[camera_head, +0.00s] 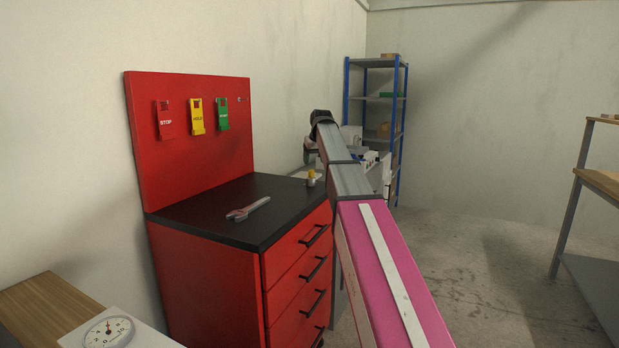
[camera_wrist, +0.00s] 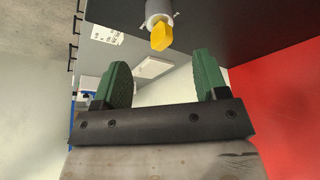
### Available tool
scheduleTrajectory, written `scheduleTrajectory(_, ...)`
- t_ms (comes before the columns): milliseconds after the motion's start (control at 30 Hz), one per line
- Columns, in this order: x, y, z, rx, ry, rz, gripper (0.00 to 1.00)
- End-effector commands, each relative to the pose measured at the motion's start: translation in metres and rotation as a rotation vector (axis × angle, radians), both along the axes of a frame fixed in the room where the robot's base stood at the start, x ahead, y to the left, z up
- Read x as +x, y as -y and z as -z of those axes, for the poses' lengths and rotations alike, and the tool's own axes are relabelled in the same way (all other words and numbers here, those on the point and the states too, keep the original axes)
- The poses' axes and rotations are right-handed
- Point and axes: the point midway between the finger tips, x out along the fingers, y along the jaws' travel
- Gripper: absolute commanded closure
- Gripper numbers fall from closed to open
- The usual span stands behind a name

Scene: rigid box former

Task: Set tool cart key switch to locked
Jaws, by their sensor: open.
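The red tool cart (camera_head: 205,275) has a black top (camera_head: 195,215). Its key switch (camera_head: 311,178), a yellow knob on a grey collar, stands near the right end of that top. In the wrist view, which is upside down, the yellow knob (camera_wrist: 161,38) and its collar show just beyond the fingertips, roughly between them. My gripper (camera_wrist: 163,65) has two green fingers spread wide, with nothing between them. It is apart from the knob. I cannot read any lock marking or tell the switch's setting. In the head view my arm hides most of the gripper.
A wrench (camera_head: 248,209) lies on the cart top. The red back panel (camera_head: 190,150) carries red, yellow and green tags. A blue shelf (camera_head: 348,100) stands behind, and a dial scale (camera_head: 109,331) is at the lower left.

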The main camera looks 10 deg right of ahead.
Motion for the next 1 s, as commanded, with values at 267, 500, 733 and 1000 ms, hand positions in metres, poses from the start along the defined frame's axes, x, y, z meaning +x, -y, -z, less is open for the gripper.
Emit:
scheduleTrajectory(267, 0.018, -0.004, 0.045, 0.000, -0.001, 0.000, 0.33)
scheduleTrajectory(500, 0.032, -0.006, 0.078, 0.000, -0.001, 0.000, 0.33)
scheduleTrajectory(733, 0.037, -0.007, 0.089, -0.001, 0.001, 0.000, 0.33)
scheduleTrajectory(1000, 0.037, -0.007, 0.090, -0.001, 0.001, 0.000, 0.33)
